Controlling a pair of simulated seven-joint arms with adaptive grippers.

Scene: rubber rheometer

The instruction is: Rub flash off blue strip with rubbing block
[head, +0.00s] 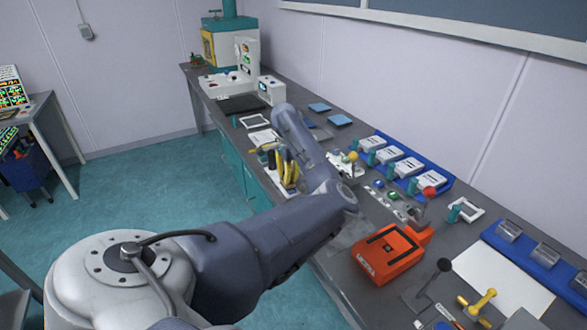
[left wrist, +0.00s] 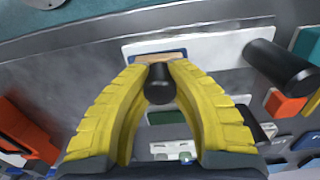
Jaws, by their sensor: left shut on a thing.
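My left gripper (head: 288,172) has yellow ribbed fingers and is over the front part of the bench, left of the middle in the head view. In the left wrist view the fingers (left wrist: 160,68) close around a dark round handle (left wrist: 159,86), which seems to belong to the rubbing block. Just beyond the fingertips a tan piece with a blue edge (left wrist: 158,52) lies at a white plate (left wrist: 215,45). I cannot tell whether the blue edge is the blue strip, or whether the block touches it. The flash is too small to make out. My right gripper is not in view.
A black cylinder (left wrist: 281,66) stands right of the fingers in the left wrist view. On the bench are an orange device (head: 390,252), blue trays of white boxes (head: 405,165), a white sheet (head: 500,285) and a black-knobbed lever (head: 443,266). Bare bench shows at left (left wrist: 70,80).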

